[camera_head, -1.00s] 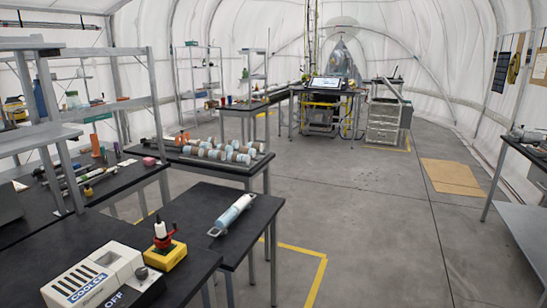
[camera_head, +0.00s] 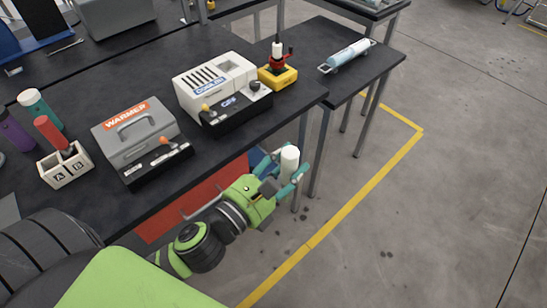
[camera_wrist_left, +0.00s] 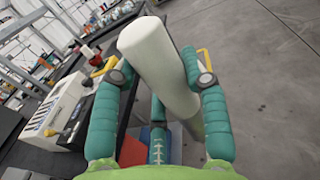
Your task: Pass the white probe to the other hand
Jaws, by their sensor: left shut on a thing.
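The white probe (camera_head: 289,163) is a smooth white cylinder held by my left gripper (camera_head: 284,178), in front of the black bench's edge and above the floor. In the left wrist view the probe (camera_wrist_left: 158,62) stands between the two teal fingers of the left gripper (camera_wrist_left: 160,82), tilted, with its rounded end toward the camera. Its far end is partly hidden by the right-hand finger. My right gripper is not in view.
The black bench (camera_head: 265,108) bears a grey warmer (camera_head: 135,127), a white cooler (camera_head: 215,82), a yellow-based device (camera_head: 278,76) and a rack marked A and B (camera_head: 65,165). A smaller table (camera_head: 375,65) holds a light-blue cylinder (camera_head: 348,54). The floor on the right is clear.

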